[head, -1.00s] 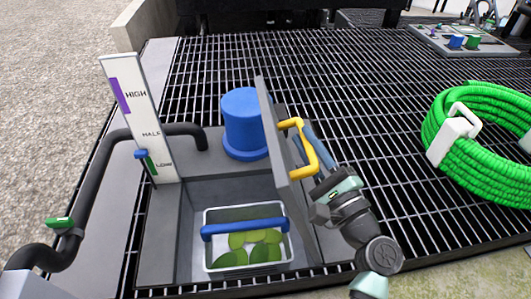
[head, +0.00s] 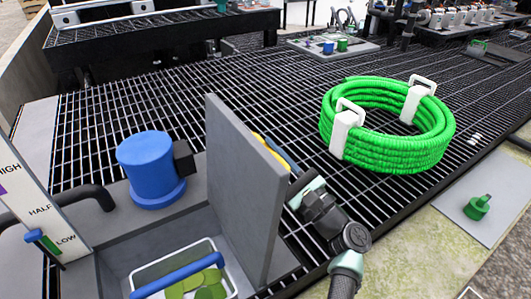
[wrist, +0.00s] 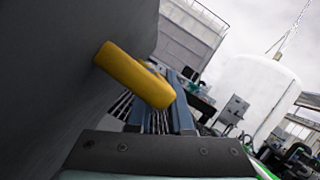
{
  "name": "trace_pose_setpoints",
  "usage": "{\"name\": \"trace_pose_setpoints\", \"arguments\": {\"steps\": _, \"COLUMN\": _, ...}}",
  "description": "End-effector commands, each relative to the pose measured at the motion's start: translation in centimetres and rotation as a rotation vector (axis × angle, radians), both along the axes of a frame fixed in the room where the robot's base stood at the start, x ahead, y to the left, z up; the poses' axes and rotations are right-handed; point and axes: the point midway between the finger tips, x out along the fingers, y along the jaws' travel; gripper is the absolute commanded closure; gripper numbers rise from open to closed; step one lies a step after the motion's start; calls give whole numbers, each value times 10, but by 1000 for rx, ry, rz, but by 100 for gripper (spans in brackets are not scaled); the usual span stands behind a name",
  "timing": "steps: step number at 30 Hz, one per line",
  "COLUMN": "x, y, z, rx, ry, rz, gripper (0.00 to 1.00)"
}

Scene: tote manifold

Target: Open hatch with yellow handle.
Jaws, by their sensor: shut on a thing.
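The hatch (head: 243,190) is a thick grey panel standing about upright on the right side of the open sump, with the sump uncovered. Its yellow handle (head: 262,141) is on the far right face, mostly hidden behind the panel in the head view. In the wrist view the yellow handle (wrist: 135,75) juts from the dark hatch face (wrist: 60,60) between my fingers. My gripper (head: 285,158) is on the right side of the hatch and shut on the handle; the fingertips are partly hidden by the panel.
A tote with a blue bar (head: 178,276) and green pieces sits in the opening. A blue cylinder (head: 150,168) stands behind it, a level gauge (head: 32,210) at left. A green hose coil (head: 390,155) lies on the grating at right.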

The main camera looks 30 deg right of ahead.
Motion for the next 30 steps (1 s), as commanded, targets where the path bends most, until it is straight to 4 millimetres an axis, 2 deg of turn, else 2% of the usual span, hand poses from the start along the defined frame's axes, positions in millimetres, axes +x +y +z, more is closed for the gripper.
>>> {"name": "trace_pose_setpoints", "arguments": {"steps": 7, "x": 1, "y": 0, "z": 1, "rx": -2, "ry": 0, "rz": -2, "gripper": 100}}
{"name": "trace_pose_setpoints", "arguments": {"steps": 8, "x": 1, "y": 0, "z": 1, "rx": -2, "ry": 0, "rz": -2, "gripper": 76}}
{"name": "trace_pose_setpoints", "arguments": {"steps": 12, "x": 1, "y": 0, "z": 1, "rx": -3, "ry": 0, "rz": -1, "gripper": 52}}
{"name": "trace_pose_setpoints", "arguments": {"steps": 23, "x": -4, "y": 0, "z": -2, "rx": -1, "ry": 2, "rz": 0, "gripper": 52}}
{"name": "trace_pose_setpoints", "arguments": {"steps": 26, "x": -15, "y": -3, "z": -5, "rx": 0, "ry": 3, "rz": -3, "gripper": 52}}
{"name": "trace_pose_setpoints", "arguments": {"steps": 30, "x": -41, "y": -8, "z": -15, "rx": 1, "ry": 5, "rz": -3, "gripper": 52}}
